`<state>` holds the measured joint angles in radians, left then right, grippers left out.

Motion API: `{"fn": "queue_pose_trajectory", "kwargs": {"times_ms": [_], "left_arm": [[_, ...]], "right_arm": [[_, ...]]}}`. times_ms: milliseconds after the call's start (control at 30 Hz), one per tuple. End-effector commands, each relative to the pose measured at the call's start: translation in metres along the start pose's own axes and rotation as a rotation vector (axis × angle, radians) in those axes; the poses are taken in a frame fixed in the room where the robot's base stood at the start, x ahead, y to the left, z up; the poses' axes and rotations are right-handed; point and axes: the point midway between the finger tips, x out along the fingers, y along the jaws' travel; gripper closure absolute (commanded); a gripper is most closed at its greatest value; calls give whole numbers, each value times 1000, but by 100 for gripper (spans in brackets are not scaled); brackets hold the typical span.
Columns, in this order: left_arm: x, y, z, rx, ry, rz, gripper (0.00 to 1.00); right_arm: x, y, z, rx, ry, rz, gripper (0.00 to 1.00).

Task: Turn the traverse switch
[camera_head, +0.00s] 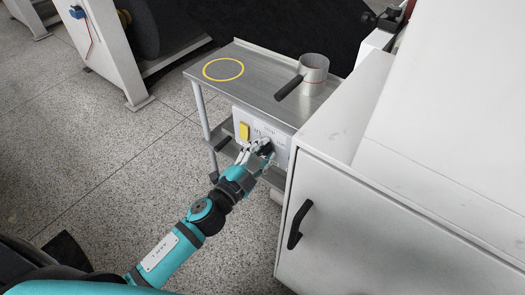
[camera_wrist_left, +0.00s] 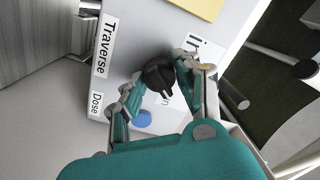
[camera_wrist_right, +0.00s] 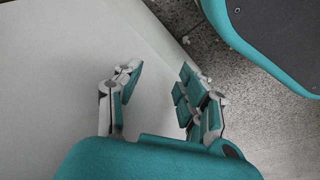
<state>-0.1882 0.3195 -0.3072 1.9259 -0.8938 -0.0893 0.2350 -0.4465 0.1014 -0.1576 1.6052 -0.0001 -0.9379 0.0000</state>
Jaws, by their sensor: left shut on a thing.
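The traverse switch (camera_wrist_left: 158,76) is a black rotary knob on a white control panel, beside a "Traverse" label in the left wrist view. My left gripper (camera_wrist_left: 155,82) is shut on the knob, one finger on each side of it. In the head view my left gripper (camera_head: 254,152) reaches the front of the white panel (camera_head: 243,117) and mostly hides the knob. My right gripper (camera_wrist_right: 155,85) is open and empty in the right wrist view, above a pale flat surface.
A metal table (camera_head: 258,75) above the panel bears a yellow ring mark (camera_head: 223,60) and a metal cup (camera_head: 314,68) with a black handle. A yellow piece (camera_head: 244,131) and a blue button (camera_wrist_left: 143,117) are on the panel. A white cabinet (camera_head: 345,225) stands close at right.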

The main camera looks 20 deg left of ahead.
Motion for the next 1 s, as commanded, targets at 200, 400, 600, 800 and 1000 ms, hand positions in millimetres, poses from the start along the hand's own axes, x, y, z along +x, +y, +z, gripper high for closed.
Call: {"fn": "queue_pose_trajectory", "kwargs": {"times_ms": [200,400,600,800,1000], "left_arm": [[0,0,0,125,8,-2,100],[0,0,0,190,11,-3,100],[0,0,0,214,12,-4,100],[0,0,0,218,12,-3,100],[0,0,0,218,13,-3,63]], "right_arm": [[0,0,2,0,-3,0,60],[0,0,4,0,-10,-1,60],[0,0,4,0,-10,-1,60],[0,0,3,0,-8,-1,60],[0,0,3,0,-7,-1,60]]}}
